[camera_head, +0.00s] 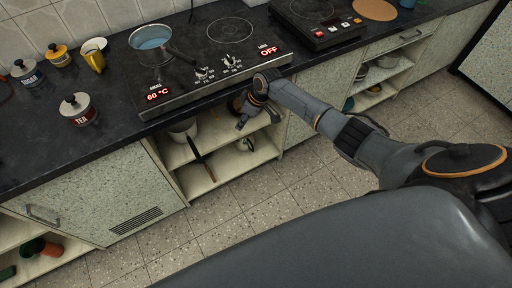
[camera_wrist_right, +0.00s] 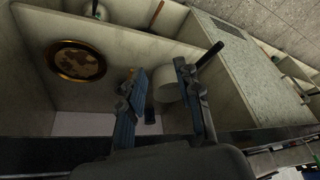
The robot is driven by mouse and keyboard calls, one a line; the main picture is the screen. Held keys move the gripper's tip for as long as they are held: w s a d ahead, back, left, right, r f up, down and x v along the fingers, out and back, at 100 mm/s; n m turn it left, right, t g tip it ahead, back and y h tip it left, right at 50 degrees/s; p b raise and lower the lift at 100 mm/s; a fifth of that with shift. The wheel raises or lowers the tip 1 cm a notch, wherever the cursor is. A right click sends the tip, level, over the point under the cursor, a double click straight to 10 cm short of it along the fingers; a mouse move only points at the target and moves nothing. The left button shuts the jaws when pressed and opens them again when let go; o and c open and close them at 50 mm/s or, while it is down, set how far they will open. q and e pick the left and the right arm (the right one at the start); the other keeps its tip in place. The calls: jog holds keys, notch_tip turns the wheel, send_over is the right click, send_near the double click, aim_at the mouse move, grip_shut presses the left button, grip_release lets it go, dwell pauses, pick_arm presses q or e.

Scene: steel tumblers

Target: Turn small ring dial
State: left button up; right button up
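The hob (camera_head: 215,52) is a dark glass panel set in the counter. Two small dials sit near its front edge, a left dial (camera_head: 203,73) and a right dial (camera_head: 231,62). The left display (camera_head: 158,95) reads 60 °C and the right display (camera_head: 268,51) reads OFF. The small print by them is unreadable. My right gripper (camera_head: 243,112) is below the counter edge, in front of the open shelves, apart from the dials. In the right wrist view its fingers (camera_wrist_right: 161,100) are spread, with nothing held. My left gripper is out of view.
A pan (camera_head: 151,38) with bluish contents stands on the left ring; the right ring (camera_head: 230,30) is bare. Shelves (camera_head: 225,165) hold a white container (camera_wrist_right: 164,84) near my right fingers.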

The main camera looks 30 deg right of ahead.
jog(key=s+d+f+m+h+p, duration=0.1)
jog(key=s+f+m, duration=0.1)
jog(key=s+f, duration=0.5)
notch_tip(320, 180, down, 3)
jog(key=shift+f, duration=0.2)
jog(key=shift+d, duration=0.1)
